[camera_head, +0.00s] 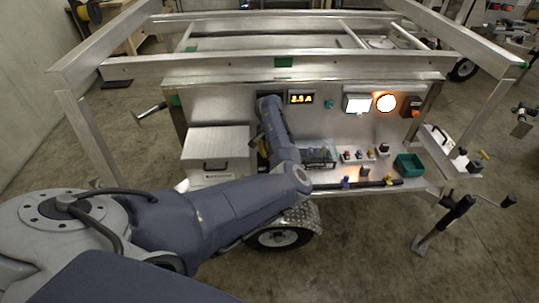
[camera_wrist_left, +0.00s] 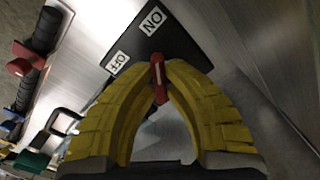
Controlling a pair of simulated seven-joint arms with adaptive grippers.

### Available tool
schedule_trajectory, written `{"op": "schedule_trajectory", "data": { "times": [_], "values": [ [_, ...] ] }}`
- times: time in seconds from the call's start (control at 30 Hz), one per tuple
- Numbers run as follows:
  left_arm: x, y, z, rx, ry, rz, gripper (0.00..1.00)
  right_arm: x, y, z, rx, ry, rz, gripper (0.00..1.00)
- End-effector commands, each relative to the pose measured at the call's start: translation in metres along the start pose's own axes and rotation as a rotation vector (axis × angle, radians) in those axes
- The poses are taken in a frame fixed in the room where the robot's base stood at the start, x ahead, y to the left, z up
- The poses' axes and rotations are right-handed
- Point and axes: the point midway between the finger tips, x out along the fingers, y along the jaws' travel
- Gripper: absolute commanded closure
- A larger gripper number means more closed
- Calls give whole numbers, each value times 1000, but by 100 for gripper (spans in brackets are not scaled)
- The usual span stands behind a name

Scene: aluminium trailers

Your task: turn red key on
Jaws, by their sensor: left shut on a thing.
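In the left wrist view the red key (camera_wrist_left: 157,75) stands out from a black plate (camera_wrist_left: 155,38) with white labels, ON at the top and OFF at the left. The two yellow fingers of my left gripper (camera_wrist_left: 158,82) are closed on the red key from both sides. I cannot tell for sure which label the key points to. In the head view my own arm hides the key and its plate on the trailer's front panel (camera_head: 340,125). Only a bit of yellow of my left gripper (camera_head: 263,148) shows there. My right gripper is not in view.
The panel carries a lit display (camera_head: 301,98), a white lit square (camera_head: 357,103) and a glowing orange lamp (camera_head: 386,103). A metal box (camera_head: 222,145) stands left of my arm. Small parts and a green bin (camera_head: 408,165) sit on the shelf at right.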

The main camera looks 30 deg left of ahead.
Motion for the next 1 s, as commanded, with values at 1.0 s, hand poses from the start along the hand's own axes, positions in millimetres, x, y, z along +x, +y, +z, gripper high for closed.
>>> {"op": "schedule_trajectory", "data": {
  "times": [1.0],
  "values": [
    [0, 0, 0, 119, 0, 1, 70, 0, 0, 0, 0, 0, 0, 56]
  ]
}}
